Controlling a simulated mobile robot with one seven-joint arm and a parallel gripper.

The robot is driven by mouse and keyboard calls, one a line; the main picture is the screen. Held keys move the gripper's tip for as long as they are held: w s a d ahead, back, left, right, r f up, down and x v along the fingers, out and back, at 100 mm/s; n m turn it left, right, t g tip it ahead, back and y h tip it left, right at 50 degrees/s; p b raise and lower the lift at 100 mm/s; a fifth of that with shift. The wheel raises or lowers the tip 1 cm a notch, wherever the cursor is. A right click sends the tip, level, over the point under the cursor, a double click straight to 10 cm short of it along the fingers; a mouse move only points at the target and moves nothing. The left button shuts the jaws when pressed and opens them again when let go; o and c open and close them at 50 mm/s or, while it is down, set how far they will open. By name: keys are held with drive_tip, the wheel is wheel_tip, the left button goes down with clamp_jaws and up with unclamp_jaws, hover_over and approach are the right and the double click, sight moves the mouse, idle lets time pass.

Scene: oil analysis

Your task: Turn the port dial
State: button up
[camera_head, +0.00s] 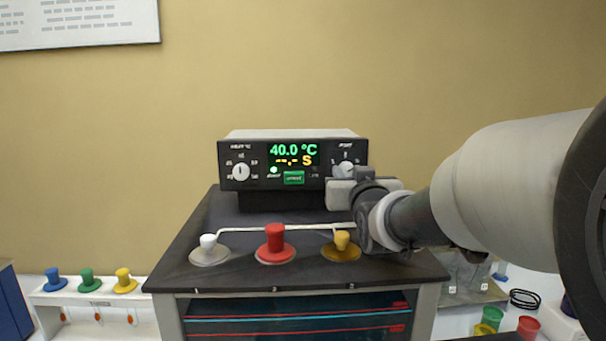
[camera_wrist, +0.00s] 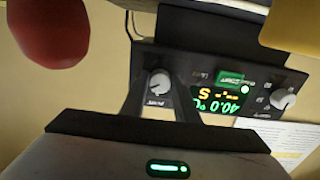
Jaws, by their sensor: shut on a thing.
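The port dial (camera_head: 346,170) is a pale round knob at the right end of the black control unit's (camera_head: 228,171) front. It also shows in the wrist view (camera_wrist: 158,83), where the unit appears upside down. My gripper (camera_head: 343,181) reaches in from the right and is shut on this dial. In the wrist view its two dark fingers (camera_wrist: 159,92) lie on either side of the knob. In the head view the gripper hides part of the dial and its markings. The display (camera_head: 293,154) reads 40.0 °C in green, with yellow dashes and an S below.
A second dial (camera_head: 241,172) is at the unit's left end. Below stand white (camera_head: 208,243), red (camera_head: 275,240) and yellow (camera_head: 342,241) stoppers on the dark bench top (camera_head: 215,212). A white rack (camera_head: 75,298) with coloured stoppers is at left. Small cups (camera_head: 492,317) are at lower right.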

drive_tip(key=shift+f+b, duration=0.15)
drive_tip(key=shift+b, duration=0.3)
drive_tip(key=n+b, duration=0.2)
drive_tip(key=b, duration=0.1)
drive_tip(key=shift+f, duration=0.15)
drive_tip(key=n+b, duration=0.3)
drive_tip(key=b, duration=0.2)
drive_tip(key=shift+d+n+b, duration=0.1)
drive_tip(key=shift+n+b, duration=0.2)
drive_tip(key=shift+n, duration=0.1)
drive_tip(key=n+b, duration=0.3)
drive_tip(key=b, duration=0.1)
drive_tip(key=shift+r+n+b, duration=0.25)
drive_tip(key=shift+n+b, duration=0.65)
drive_tip(key=shift+n, duration=0.5)
drive_tip(key=shift+r, duration=0.1)
drive_tip(key=o, duration=1.1)
drive_tip(key=shift+c, duration=0.2)
